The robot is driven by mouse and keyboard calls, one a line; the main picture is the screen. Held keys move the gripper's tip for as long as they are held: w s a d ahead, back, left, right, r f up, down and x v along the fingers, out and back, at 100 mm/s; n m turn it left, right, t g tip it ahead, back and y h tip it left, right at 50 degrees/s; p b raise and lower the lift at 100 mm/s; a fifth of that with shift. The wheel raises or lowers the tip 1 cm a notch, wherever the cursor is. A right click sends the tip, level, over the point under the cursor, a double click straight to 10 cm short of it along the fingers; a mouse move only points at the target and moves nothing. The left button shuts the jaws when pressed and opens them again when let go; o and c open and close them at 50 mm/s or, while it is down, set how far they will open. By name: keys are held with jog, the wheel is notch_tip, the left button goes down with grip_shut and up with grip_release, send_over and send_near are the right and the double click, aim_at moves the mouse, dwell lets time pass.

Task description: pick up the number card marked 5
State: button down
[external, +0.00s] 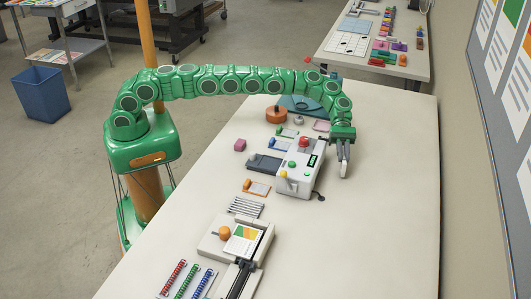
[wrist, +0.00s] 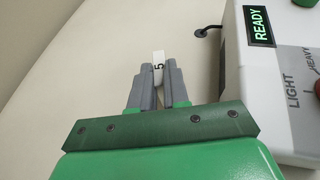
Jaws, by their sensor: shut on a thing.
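The number card marked 5 (wrist: 158,68) is a small white piece with a dark 5 on it. In the wrist view it stands between the two grey fingers of my gripper (wrist: 159,84), which are shut on it. Part of the card is hidden by the fingers. In the external view my gripper (external: 345,158) points down over the table, just right of the white laminator. The card is too small to make out clearly there. I cannot tell whether the card touches the table.
The white laminator (external: 301,172), with a READY display (wrist: 260,24), stands close to the right of my gripper in the wrist view. A dark cable (wrist: 207,31) runs from it. The white table (external: 385,215) is clear on the right. A paper trimmer (external: 238,240) lies in front.

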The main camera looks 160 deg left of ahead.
notch_tip(320, 180, up, 2)
jog(key=shift+w+r, duration=0.1)
jog(key=shift+r, duration=0.1)
jog(key=shift+d, duration=0.2)
jog(key=shift+s+d+r, duration=2.4)
jog(key=shift+d, duration=0.15)
jog(key=shift+s+d+r, duration=2.35)
jog(key=shift+d+r, duration=0.05)
jog(key=shift+d, duration=0.15)
